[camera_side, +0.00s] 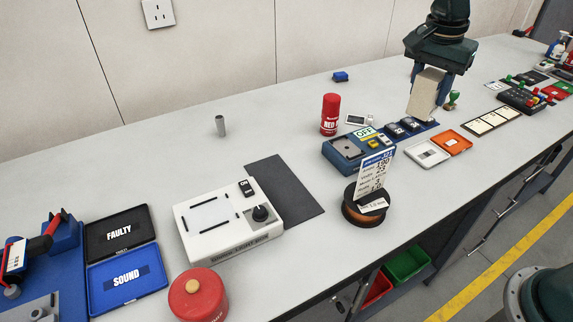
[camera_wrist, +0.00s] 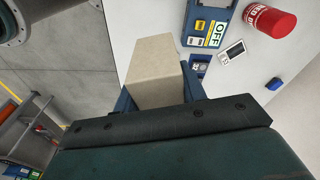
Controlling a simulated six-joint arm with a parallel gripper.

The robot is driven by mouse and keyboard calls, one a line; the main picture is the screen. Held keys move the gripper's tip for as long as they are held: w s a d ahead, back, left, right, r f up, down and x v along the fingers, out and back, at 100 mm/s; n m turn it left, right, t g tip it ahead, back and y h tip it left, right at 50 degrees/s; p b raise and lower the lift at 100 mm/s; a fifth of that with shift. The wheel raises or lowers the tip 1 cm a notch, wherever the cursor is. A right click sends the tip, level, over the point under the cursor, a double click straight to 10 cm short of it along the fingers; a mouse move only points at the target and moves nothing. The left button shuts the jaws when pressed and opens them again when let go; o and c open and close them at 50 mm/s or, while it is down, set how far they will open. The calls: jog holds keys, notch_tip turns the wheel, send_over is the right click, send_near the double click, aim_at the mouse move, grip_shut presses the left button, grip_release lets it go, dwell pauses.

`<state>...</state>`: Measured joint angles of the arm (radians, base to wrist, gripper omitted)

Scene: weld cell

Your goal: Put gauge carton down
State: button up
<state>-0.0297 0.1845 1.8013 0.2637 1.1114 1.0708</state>
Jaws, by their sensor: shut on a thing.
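The gauge carton is a plain beige box (camera_side: 427,94) in the side view. My gripper (camera_side: 430,84) is shut on it, with a dark blue finger on each side, and holds it upright above the back right part of the bench. The carton (camera_wrist: 158,72) also fills the middle of the wrist view, between the fingers. Its lower end is near the blue device with the OFF sign (camera_side: 350,150); I cannot tell the exact gap to the bench.
A red can (camera_side: 330,114) and a small white meter (camera_side: 360,120) stand behind the blue device. An orange tray (camera_side: 453,142), a white box (camera_side: 427,153) and a green-handled stamp (camera_side: 451,101) are close by. Clear bench (camera_side: 280,120) lies to the left.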

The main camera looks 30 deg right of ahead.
jog(key=w+a+n, duration=0.1)
jog(key=a+n, duration=0.6)
jog(key=a, duration=1.2)
jog(key=s+a+n+t+y, duration=0.1)
jog(key=s+a+n, duration=0.3)
jog(key=a, duration=0.5)
jog(key=s+a+n, duration=0.4)
jog(key=a, duration=0.6)
notch_tip(320, 180, down, 16)
jog(key=shift+w+d+r, duration=0.15)
jog(key=shift+r, duration=0.1)
jog(key=shift+f, duration=0.1)
jog(key=shift+f, duration=2)
jog(key=shift+f, duration=0.1)
jog(key=o, duration=1.1)
